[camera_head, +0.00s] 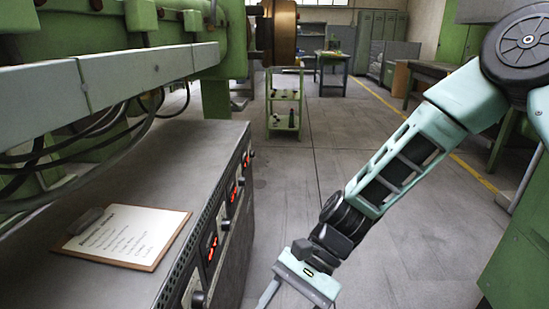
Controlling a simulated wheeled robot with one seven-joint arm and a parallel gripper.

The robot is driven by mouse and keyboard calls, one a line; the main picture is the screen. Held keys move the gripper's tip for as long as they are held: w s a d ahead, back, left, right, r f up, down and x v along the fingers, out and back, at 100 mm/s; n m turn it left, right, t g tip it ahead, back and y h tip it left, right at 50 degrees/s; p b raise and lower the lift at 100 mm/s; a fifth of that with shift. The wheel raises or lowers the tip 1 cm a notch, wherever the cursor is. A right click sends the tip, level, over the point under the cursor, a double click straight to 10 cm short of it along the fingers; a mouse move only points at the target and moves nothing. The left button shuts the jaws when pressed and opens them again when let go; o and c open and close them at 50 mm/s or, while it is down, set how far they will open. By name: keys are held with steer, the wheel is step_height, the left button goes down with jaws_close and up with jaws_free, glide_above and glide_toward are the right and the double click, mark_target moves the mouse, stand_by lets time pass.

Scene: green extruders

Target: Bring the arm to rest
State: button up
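My arm comes in from the upper right and slants down to the left over the open floor. My gripper (290,301) is at the bottom middle, to the right of the grey control cabinet (110,190) and apart from it in the picture. One finger shows at the left of its pale body, pointing down. The fingertips are cut off by the lower edge, so I cannot tell whether they are apart or hold anything.
A clipboard (125,233) with a written sheet lies on the cabinet top. A green extruder (100,35) with hanging cables (75,150) is at the left. A green trolley (285,100) stands farther back. The floor (300,170) in the middle is clear. Green machinery (520,250) borders the right.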

steer(key=s+d+r+n+t+h, duration=0.7)
steer(key=s+d+r+n, duration=0.25)
steer(key=d+n, duration=0.4)
step_height(320, 180, up, 20)
steer(key=p, duration=1.9)
steer(key=shift+w+a, duration=0.15)
steer(key=shift+w, duration=0.3)
steer(key=shift+n, duration=0.25)
